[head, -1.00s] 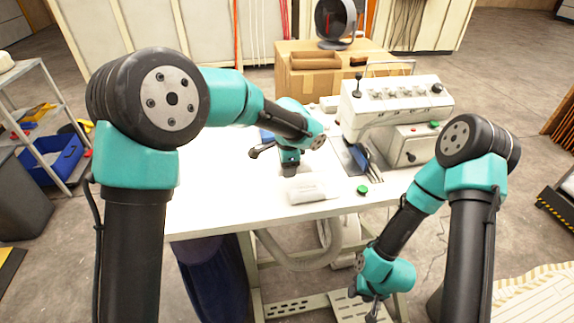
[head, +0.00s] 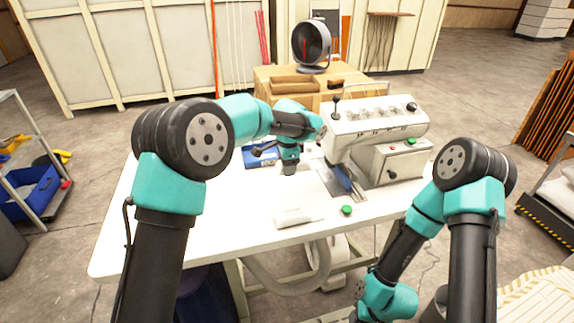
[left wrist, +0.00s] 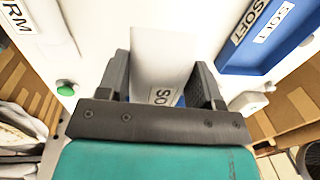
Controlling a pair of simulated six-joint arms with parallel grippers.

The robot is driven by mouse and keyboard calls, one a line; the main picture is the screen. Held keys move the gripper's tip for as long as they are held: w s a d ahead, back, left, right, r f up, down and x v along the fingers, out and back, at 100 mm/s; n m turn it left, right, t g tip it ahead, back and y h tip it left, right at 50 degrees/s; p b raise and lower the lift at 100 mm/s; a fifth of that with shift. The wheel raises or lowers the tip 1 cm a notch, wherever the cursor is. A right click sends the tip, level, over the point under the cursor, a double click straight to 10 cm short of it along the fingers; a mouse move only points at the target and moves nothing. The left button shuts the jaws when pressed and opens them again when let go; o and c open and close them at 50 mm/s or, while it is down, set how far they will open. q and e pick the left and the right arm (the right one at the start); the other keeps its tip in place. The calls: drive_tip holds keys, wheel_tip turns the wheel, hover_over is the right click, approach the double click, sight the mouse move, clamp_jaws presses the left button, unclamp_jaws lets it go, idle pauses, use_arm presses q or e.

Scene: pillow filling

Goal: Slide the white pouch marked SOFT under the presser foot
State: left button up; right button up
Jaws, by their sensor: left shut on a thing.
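My left gripper (head: 290,171) is shut on a white pouch (left wrist: 163,60), whose label shows only the letters "SO" in the left wrist view. The pouch stands up between the two fingers; its lower end is hidden by the gripper, and I cannot make it out in the head view. The gripper is low over the white table, left of the sewing machine (head: 372,122). A blue part (head: 342,179) shows under the machine's head; the presser foot itself is too small to tell. My right gripper is below the picture's edge.
A blue tray (left wrist: 236,58) marked SOFT lies beside my left gripper. A white pouch (head: 298,214), with "RM" legible in the left wrist view, lies near the table's front edge beside a green button (head: 347,210). The left part of the white table (head: 150,230) is clear.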

sight(300, 165)
use_arm(q)
drive_tip(key=shift+f, duration=0.15)
drive_tip(key=shift+f, duration=3.45)
drive_tip(key=shift+w+d+f, duration=0.1)
drive_tip(key=shift+w+d, duration=0.2)
drive_tip(key=shift+d, duration=0.75)
drive_tip(key=shift+w+d+r, duration=0.1)
drive_tip(key=shift+w+d, duration=0.15)
drive_tip(key=shift+d, duration=0.8)
drive_tip(key=shift+w+d+f, duration=0.1)
drive_tip(key=shift+w+d, duration=0.2)
drive_tip(key=shift+d, duration=0.75)
drive_tip(key=shift+f, duration=0.2)
drive_tip(key=o, duration=1)
drive_tip(key=shift+r, duration=0.1)
drive_tip(key=shift+s+a+r, duration=0.1)
drive_tip(key=shift+a+r, duration=0.2)
drive_tip(key=shift+r, duration=0.65)
drive_tip(key=shift+s+a+r, duration=0.1)
drive_tip(key=shift+a+r, duration=0.25)
drive_tip(key=shift+r, duration=0.65)
drive_tip(key=shift+s+a+r, duration=0.1)
drive_tip(key=shift+a+r, duration=0.2)
drive_tip(key=shift+r, duration=0.65)
